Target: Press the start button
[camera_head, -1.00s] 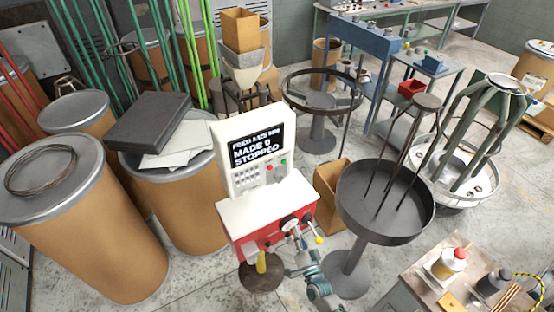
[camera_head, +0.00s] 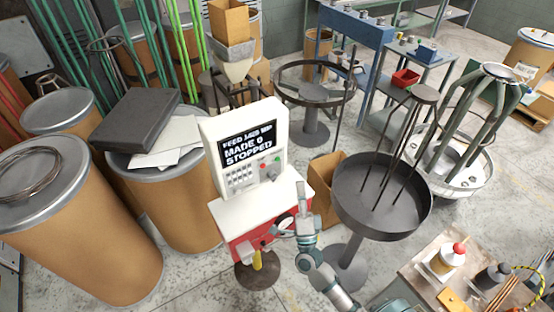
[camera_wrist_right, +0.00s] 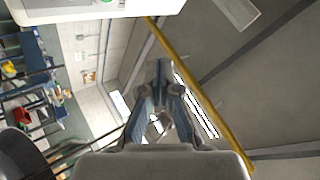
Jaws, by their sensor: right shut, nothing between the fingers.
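The white spring coiler has an upright control panel (camera_head: 243,145) whose dark screen (camera_head: 248,142) reads "MADE 0 STOPPED". Below the screen's right side are a small red button (camera_head: 263,166), a small green button (camera_head: 277,161) and a grey knob. My right gripper (camera_head: 301,188) is shut and empty, pointing up, to the right of the panel and lower than the buttons, apart from them in the picture. In the right wrist view the closed fingers (camera_wrist_right: 160,66) show at centre, and the white panel's edge (camera_wrist_right: 75,10) crosses the top left. My left gripper is out of view.
The coiler's white top and red front (camera_head: 240,250) lie below the panel. A dark round pan on a stand (camera_head: 385,225) is close on the arm's right. Cardboard drums (camera_head: 95,240) stand at left. A worktable (camera_head: 420,262) with bottles is at lower right.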

